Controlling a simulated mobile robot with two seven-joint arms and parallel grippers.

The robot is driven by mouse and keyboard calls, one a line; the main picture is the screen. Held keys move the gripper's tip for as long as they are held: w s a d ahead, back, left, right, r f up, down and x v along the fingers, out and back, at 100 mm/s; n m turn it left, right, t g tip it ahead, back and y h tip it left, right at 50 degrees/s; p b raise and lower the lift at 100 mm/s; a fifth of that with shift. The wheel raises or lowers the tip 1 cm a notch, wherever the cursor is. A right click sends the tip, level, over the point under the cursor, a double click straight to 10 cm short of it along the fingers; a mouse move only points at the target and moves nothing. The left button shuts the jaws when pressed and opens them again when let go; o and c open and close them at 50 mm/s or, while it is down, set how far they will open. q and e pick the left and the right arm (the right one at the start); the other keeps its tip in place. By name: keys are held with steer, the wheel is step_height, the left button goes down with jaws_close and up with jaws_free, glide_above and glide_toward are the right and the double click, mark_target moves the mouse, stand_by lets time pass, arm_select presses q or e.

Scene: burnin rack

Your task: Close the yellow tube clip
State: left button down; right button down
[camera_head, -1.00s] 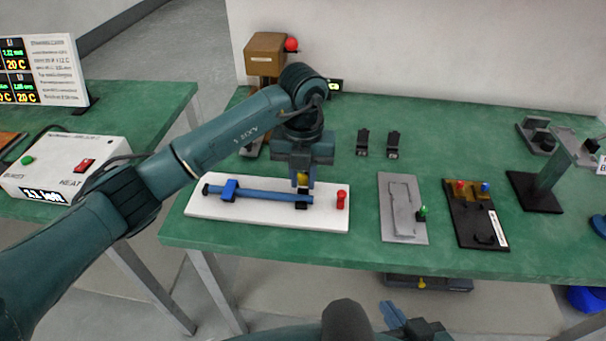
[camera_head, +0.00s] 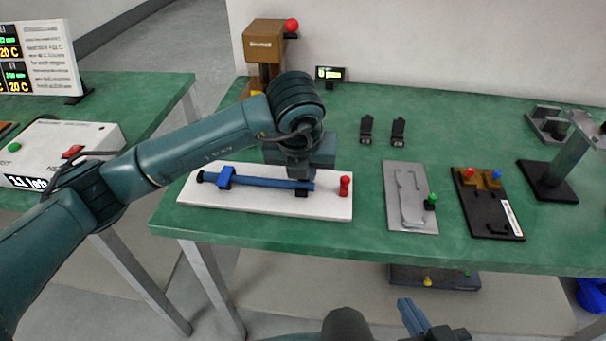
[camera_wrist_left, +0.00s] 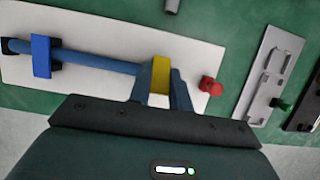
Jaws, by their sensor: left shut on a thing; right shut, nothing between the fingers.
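The yellow tube clip (camera_wrist_left: 161,75) shows in the left wrist view, between the fingers of my left gripper (camera_wrist_left: 161,88), which is shut on it. It sits at the right end of a blue tube (camera_head: 260,183) on a white board (camera_head: 240,207). In the head view my left gripper (camera_head: 300,172) is over the tube's right end and hides the yellow clip. Whether the clip is fully closed cannot be told. A blue clip (camera_head: 226,177) is around the tube near its left end. My right gripper (camera_head: 413,316) is shut and empty, in front of the table's front edge.
A red knob (camera_head: 345,185) stands on the board just right of the tube end. A grey plate (camera_head: 409,200) with a green knob and a black fixture (camera_head: 487,205) lie farther right. Two small black clips (camera_head: 367,129) stand behind. The green table (camera_head: 450,135) is clear between them.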

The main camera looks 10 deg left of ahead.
arm_select(q)
steer(key=c, duration=1.3)
jaws_free()
steer(key=shift+r, duration=0.1)
steer(key=p+v, duration=0.1)
steer(key=v, duration=1.2)
